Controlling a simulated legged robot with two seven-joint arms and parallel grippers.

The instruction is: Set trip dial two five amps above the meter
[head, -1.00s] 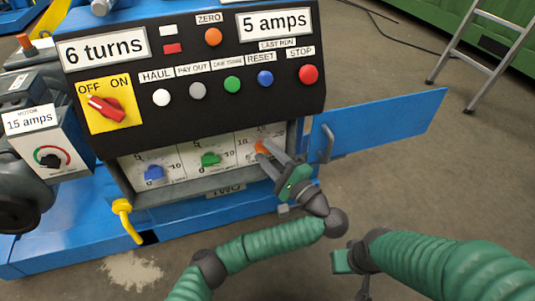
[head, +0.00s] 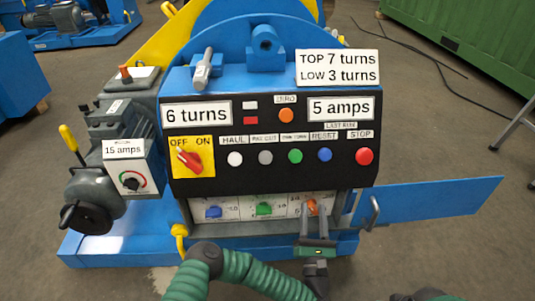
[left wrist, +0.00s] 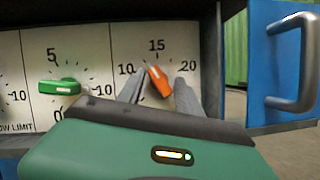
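The orange dial (head: 312,207) is the rightmost of three dials in the recess under the blue machine's black panel. In the left wrist view the orange knob (left wrist: 158,82) leans with its top pointing slightly left of 15, on a scale showing 10, 15 and 20. My left gripper (head: 313,222) is at this dial, its fingers (left wrist: 160,88) on either side of the knob, with small gaps visible. The meter (head: 341,108) on the panel reads 5 amps. Only a dark and green piece of my right arm shows at the bottom edge; its fingers are out of view.
A green dial (left wrist: 60,87) and a blue dial (head: 213,211) sit left of the orange one. The open blue door (head: 440,203) with its handle (head: 374,213) stands to the right. A motor box (head: 127,165) reads 15 amps. A sign (head: 338,67) reads TOP 7, LOW 3 turns.

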